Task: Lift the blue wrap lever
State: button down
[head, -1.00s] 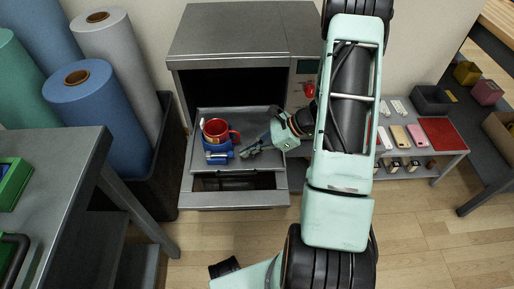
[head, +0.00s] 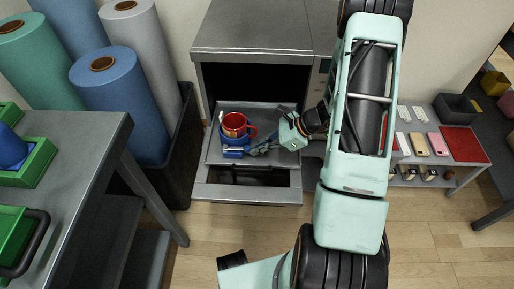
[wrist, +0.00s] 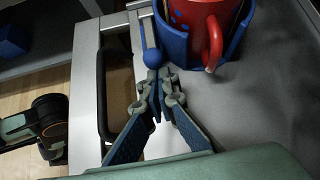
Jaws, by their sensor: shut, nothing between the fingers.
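A red mug (head: 234,123) sits upright in a blue wrap (head: 225,137) on the press's grey tray (head: 214,157). Both also show at the top of the wrist view, the mug (wrist: 203,14) inside the curved wrap (wrist: 238,40). In the head view my gripper (head: 256,149) is low over the tray, right of the wrap.
The press housing (head: 255,30) rises behind the tray, with a dark opening. A grey table (head: 85,180) with green bins (head: 30,165) stands at left, beside large rolls (head: 120,100). A low shelf (head: 470,175) with phone-like items stands at right.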

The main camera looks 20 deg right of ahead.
aim_at(248, 146)
jog(key=shift+w+a+r+g+h+p, duration=0.1)
jog(key=shift+a+r+g+h+p, duration=0.15)
jog(key=shift+r+h+p, duration=1.1)
jog(key=shift+a+r+g+h+p, duration=0.2)
jog(key=shift+r+p, duration=0.6)
jog(key=shift+p, duration=1.3)
jog(key=r+h+p, duration=0.1)
jog(key=p, duration=0.2)
jog(key=a+r+g+h+p, duration=0.1)
jog(key=h+p, duration=0.1)
jog(key=p, duration=0.1)
jog(key=shift+w, duration=0.2)
jog(key=shift+f, duration=0.2)
jog(key=shift+d, duration=0.1)
jog(key=shift+r+p, duration=0.65)
jog(key=shift+r, duration=0.15)
